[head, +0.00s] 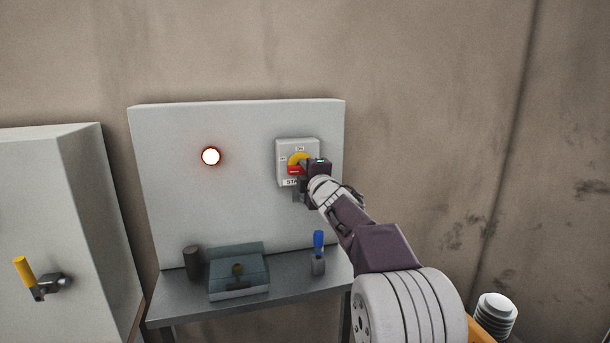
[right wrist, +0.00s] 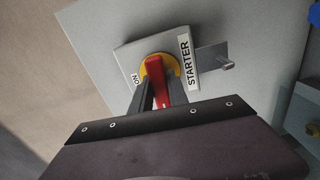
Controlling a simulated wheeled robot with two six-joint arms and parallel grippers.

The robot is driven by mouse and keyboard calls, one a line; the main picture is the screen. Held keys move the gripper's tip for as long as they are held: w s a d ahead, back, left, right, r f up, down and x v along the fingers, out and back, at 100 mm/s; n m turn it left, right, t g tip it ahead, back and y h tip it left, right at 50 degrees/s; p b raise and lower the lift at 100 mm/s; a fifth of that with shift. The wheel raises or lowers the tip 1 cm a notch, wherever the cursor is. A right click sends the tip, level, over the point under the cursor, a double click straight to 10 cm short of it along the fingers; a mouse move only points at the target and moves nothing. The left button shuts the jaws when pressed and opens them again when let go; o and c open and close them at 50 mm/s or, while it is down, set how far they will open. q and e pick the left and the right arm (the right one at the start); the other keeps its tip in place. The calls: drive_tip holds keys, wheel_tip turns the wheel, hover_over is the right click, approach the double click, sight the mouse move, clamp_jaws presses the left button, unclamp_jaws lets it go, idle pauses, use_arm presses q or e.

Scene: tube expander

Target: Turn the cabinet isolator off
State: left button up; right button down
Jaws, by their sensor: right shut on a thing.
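The cabinet isolator (head: 284,148) is a light grey square box on the upright panel, with a yellow disc, a red handle (head: 294,170), an "ON" mark above and a "STARTER" label below. In the right wrist view the red handle (right wrist: 160,80) sits between the fingers of my right gripper (right wrist: 161,94), which is shut on it. The handle lies about crosswise to the line from "ON" to "STARTER". In the head view my right gripper (head: 308,172) covers the isolator's lower right. My left gripper is out of view.
A round lamp (head: 211,156) glows on the panel (head: 235,200). Below, a bench (head: 290,284) holds a grey-blue box (head: 238,272), a dark cylinder (head: 192,263) and a blue-handled item (head: 318,243). A cabinet (head: 50,200) with a yellow handle (head: 25,270) stands left. A metal tab (right wrist: 212,58) projects beside the isolator.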

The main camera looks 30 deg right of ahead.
drive_tip(key=shift+n, duration=0.5)
drive_tip(key=c, duration=1.3)
unclamp_jaws()
drive_tip(key=b+v, duration=0.1)
drive_tip(key=v, duration=0.8)
drive_tip(key=shift+d, duration=0.1)
